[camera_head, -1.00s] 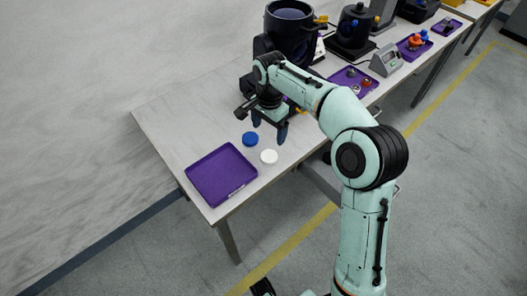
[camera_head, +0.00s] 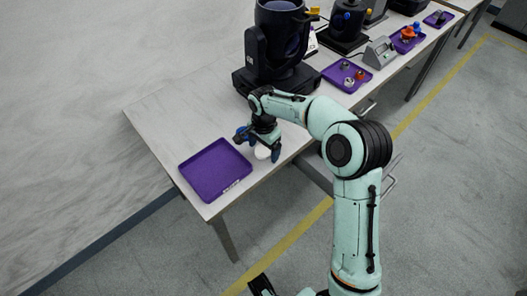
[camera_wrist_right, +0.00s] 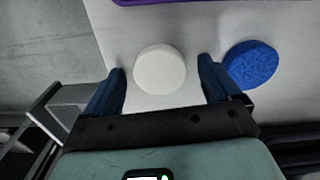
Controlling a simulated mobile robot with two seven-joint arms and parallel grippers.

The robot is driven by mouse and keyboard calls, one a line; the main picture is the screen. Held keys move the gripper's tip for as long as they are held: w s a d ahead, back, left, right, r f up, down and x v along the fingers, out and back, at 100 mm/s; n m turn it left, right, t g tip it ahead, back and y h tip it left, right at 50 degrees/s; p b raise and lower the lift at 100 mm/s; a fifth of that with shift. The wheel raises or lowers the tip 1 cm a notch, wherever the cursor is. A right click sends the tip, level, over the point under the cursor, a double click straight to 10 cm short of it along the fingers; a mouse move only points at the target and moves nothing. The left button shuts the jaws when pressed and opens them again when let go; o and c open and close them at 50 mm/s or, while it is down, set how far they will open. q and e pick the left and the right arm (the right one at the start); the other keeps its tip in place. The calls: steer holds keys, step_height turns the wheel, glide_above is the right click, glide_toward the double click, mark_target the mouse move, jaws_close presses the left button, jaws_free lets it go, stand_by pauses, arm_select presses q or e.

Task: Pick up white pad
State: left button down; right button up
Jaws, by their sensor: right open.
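The white pad (camera_wrist_right: 160,69) is a round flat disc lying on the table. In the right wrist view it sits between and just beyond the two fingertips of my right gripper (camera_wrist_right: 163,76), which is open and empty. In the head view the white pad (camera_head: 262,153) shows partly, beside the fingers of my right gripper (camera_head: 262,150). A round blue pad (camera_wrist_right: 252,64) lies to the right of the right finger in the wrist view. My left gripper is not clearly in view.
An empty purple tray (camera_head: 215,187) lies near the table's end, left of the pads. A large black lamp (camera_head: 279,45) stands on the table behind the gripper. Another purple tray (camera_head: 336,78) with small parts is farther along.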

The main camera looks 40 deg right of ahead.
steer(key=c, duration=1.1)
steer(key=shift+r, duration=0.1)
